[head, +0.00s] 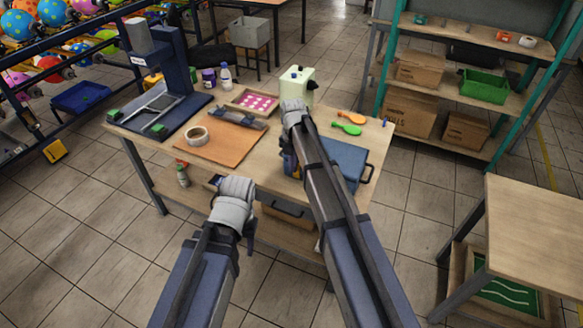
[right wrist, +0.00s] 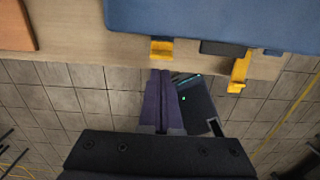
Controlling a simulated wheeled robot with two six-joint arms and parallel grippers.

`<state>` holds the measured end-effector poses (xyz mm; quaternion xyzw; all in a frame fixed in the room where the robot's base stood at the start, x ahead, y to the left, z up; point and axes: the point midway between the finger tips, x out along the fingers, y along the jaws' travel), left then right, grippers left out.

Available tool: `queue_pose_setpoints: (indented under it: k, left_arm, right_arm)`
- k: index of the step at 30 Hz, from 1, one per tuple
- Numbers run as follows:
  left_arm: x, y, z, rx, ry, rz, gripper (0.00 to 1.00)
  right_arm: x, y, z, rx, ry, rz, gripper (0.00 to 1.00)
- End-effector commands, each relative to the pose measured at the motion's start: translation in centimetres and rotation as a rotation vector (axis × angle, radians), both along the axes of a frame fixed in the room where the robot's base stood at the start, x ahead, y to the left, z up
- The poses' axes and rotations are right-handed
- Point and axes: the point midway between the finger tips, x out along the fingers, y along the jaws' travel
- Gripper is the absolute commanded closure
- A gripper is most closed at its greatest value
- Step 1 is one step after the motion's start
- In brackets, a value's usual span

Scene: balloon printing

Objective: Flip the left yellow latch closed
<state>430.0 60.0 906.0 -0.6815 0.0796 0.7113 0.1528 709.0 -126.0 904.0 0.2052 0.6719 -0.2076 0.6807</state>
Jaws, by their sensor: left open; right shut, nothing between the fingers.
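The blue case (head: 345,163) lies on the near right part of the workbench. In the right wrist view the case (right wrist: 210,22) fills the top. Its left yellow latch (right wrist: 161,49) shows at the front edge as a short, bent tab. The right yellow latch (right wrist: 239,72) hangs lower, past the table edge. My right gripper (head: 289,168) is at the case's left front. In the wrist view its fingers (right wrist: 161,76) are shut and empty, tips just below the left latch; contact cannot be told. My left gripper (head: 249,236) is open in front of the bench, largely hidden by its wrist.
An orange-brown mat (head: 221,145) with a tape roll (head: 196,137) lies left of the case. A blue press (head: 165,80) stands at the back left. Green and orange paddles (head: 347,128) lie behind the case. The floor in front is clear.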

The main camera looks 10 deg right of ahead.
Motion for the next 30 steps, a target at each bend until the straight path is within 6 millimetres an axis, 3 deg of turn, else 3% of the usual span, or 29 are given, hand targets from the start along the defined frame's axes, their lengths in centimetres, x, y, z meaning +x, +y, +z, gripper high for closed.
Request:
queue_pose_setpoints:
  k: [18, 30]
  left_arm:
    - [0.0, 0.0, 1.6, 0.0, 0.0, 0.0, 0.5]
    - [0.0, 0.0, 1.5, 0.0, 0.0, 0.0, 0.5]
  right_arm:
    - [-0.1, 0.1, 1.6, -0.001, -0.002, 0.0, 1.0]
    - [-0.2, 0.1, 1.5, -0.001, -0.002, 0.0, 1.0]
